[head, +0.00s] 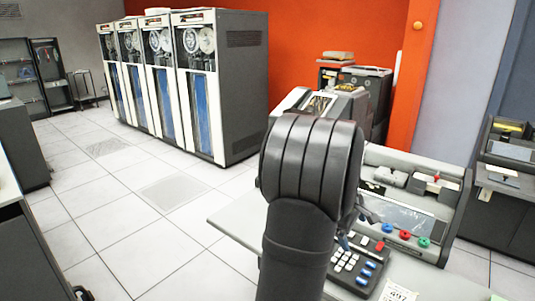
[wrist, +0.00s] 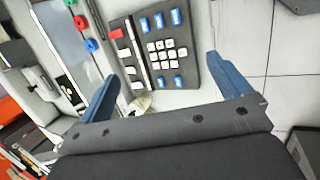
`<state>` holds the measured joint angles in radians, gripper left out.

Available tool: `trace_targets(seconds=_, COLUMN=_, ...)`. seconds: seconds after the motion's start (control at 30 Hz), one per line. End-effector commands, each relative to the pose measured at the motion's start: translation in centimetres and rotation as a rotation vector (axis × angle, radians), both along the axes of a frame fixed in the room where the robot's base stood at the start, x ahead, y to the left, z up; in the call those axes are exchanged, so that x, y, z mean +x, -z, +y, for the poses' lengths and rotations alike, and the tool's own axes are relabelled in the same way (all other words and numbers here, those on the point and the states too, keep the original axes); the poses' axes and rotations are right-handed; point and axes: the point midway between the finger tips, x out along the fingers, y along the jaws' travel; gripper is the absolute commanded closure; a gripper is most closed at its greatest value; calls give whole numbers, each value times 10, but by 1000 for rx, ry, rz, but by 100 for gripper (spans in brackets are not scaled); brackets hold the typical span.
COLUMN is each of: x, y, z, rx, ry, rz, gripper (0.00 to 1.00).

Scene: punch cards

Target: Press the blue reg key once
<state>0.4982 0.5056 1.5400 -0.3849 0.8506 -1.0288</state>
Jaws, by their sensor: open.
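The dark keypad (head: 341,277) sits on the desk in front of the console. It has blue keys (head: 366,273), white number keys and red keys. In the wrist view the keypad (wrist: 191,58) shows a row of blue keys (wrist: 159,20) at the top and more blue keys (wrist: 178,81) lower down. Their labels are too small to read, so I cannot tell which is the reg key. My gripper (wrist: 163,68) is open and empty, its blue fingers spread to either side of the keypad in the picture. In the head view my arm hides part of the keypad.
The grey console (head: 420,200) behind the keypad has red, blue and green knobs (head: 405,235). A printed paper (head: 398,291) lies at the desk's front. Tape cabinets (head: 185,85) stand far left. Tiled floor (head: 120,215) lies open left of the desk.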

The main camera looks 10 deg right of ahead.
Motion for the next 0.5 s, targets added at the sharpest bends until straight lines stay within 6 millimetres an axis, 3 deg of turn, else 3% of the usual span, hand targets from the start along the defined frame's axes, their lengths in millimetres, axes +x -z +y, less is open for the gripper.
trace_targets(seconds=0.03, x=0, y=0, z=0, rx=0, ry=0, rz=0, gripper=16)
trace_targets(seconds=0.4, x=0, y=0, z=0, rx=0, ry=0, rz=0, gripper=88)
trace_targets(seconds=0.47, x=0, y=0, z=0, rx=0, ry=0, rz=0, gripper=100)
trace_targets(seconds=0.5, x=0, y=0, z=0, rx=0, ry=0, rz=0, gripper=100)
